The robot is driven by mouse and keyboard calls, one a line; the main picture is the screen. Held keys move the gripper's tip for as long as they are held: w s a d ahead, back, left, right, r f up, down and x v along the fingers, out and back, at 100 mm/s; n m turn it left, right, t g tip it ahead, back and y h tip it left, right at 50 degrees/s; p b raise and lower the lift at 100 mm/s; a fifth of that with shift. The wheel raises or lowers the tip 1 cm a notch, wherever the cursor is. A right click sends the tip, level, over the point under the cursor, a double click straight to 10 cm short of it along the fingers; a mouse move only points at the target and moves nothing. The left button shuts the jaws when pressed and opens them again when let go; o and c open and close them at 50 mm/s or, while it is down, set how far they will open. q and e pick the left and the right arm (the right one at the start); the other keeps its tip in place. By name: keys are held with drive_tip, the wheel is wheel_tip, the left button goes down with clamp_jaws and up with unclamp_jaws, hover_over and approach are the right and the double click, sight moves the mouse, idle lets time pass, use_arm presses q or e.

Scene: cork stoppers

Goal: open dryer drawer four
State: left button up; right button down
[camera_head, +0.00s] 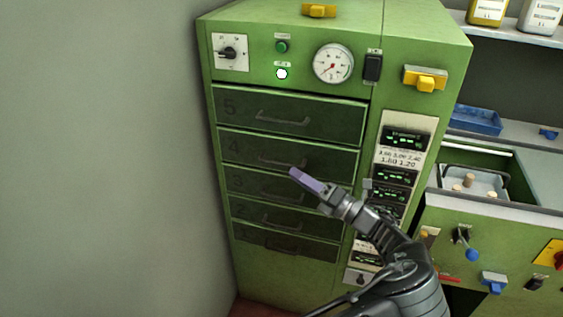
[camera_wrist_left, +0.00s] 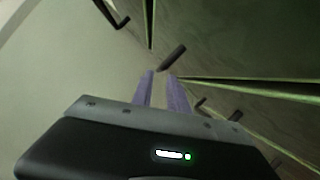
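The green dryer cabinet (camera_head: 385,60) carries a stack of dark green drawers with faint numbers, 5 at the top. Drawer four (camera_head: 245,152) is second from the top and looks shut. Its bar handle (camera_head: 275,159) shows just above and left of my left gripper (camera_head: 297,174). The purple fingers of my left gripper point at the drawer front. In the left wrist view the two fingers (camera_wrist_left: 160,77) are apart with a gap between them. A dark handle (camera_wrist_left: 173,57) lies just beyond their tips, and I cannot tell whether they touch it. My right gripper is not in view.
Drawer five (camera_head: 325,120) is above, also shut, and more drawers lie below. A plain wall (camera_head: 100,150) stands close on the left. A dial gauge (camera_head: 333,63) and switches sit above the drawers. A bench with a metal tray (camera_head: 475,182) holding corks is at the right.

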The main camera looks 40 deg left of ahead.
sight(276, 163)
use_arm(q)
drive_tip(key=shift+a, duration=0.1)
drive_tip(key=p+x, duration=0.1)
drive_tip(key=x, duration=0.6)
drive_tip(key=shift+a, duration=0.4)
drive_tip(key=shift+c, duration=0.6)
clamp_jaws()
idle(0.5)
